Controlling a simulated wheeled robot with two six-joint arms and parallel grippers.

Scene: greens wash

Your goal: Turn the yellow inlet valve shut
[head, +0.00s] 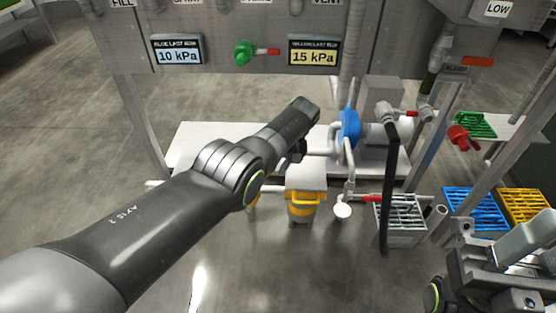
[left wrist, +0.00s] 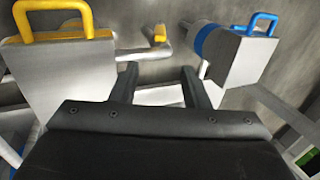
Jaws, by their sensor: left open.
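A small yellow part (left wrist: 160,33), which looks like the valve's handle, sits on a grey pipe in the left wrist view, just beyond my fingertips. In the head view, a bit of yellow (head: 252,201) shows beside my left forearm; I cannot tell if it is the same part. My left gripper (left wrist: 157,78) is open, its two fingers apart with nothing seen between them but pipe and background. In the head view, my left arm's links mostly hide this gripper. My right gripper (head: 503,262) is at the lower right, and its jaw opening is unclear.
A canister (head: 303,183) with a yellow band and handle stands close to my left gripper; a yellow-handled housing (left wrist: 62,70) fills the left of the wrist view. A blue-banded housing (left wrist: 226,55) is at right. A grey crate (head: 400,215), blue crate (head: 472,208) and red valve (head: 459,136) lie rightward.

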